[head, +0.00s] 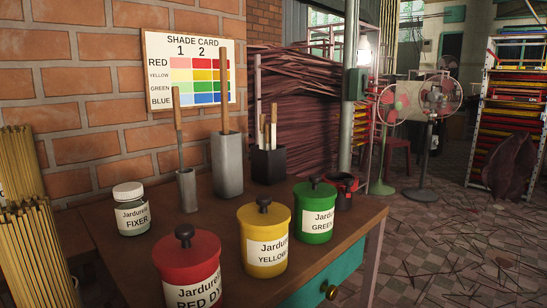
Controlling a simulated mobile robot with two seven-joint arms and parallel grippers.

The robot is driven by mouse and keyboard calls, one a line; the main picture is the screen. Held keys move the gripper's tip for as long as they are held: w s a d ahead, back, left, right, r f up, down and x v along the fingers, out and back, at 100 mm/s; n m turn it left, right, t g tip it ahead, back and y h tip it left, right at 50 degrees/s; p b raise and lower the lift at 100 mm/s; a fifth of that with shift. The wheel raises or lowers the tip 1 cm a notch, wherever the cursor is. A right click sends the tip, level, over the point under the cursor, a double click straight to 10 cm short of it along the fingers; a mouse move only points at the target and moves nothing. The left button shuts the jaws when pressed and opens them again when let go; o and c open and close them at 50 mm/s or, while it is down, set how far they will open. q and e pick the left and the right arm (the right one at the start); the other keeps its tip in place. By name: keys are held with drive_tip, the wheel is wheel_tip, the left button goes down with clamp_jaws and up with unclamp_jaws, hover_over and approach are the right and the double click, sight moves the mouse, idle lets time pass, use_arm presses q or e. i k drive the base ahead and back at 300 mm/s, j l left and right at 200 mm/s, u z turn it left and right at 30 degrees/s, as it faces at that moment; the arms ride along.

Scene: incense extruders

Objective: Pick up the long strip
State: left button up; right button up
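A long flat wooden strip (224,88) stands upright in a tall grey square container (228,170) on the wooden table (345,225). Its upper part rises in front of the shade card, and its lower end is hidden in the container. A shorter tool with a wooden handle (178,108) and thin grey shaft stands in a small grey cup (187,192) to the left. A black holder (269,166) to the right has several short wooden handles. Neither of my grippers is in view.
Red (188,270), yellow (265,240) and green (315,212) lidded dye jars line the table's front. A fixer jar (131,212) stands at left, and a small dark red-rimmed item (343,190) is at right. Behind hangs a shade card (160,92) on a brick wall.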

sight(272, 105)
drive_tip(key=u, duration=0.9)
drive_tip(key=k+l+u, duration=0.1)
drive_tip(key=u, duration=0.3)
drive_tip(key=k+l+u, duration=0.1)
drive_tip(key=u, duration=0.35)
drive_tip(key=k+l+u, duration=0.15)
drive_tip(key=u, duration=0.25)
drive_tip(key=k+l, duration=0.15)
drive_tip(key=k, duration=0.15)
drive_tip(key=k+l, duration=0.1)
drive_tip(key=k, duration=0.2)
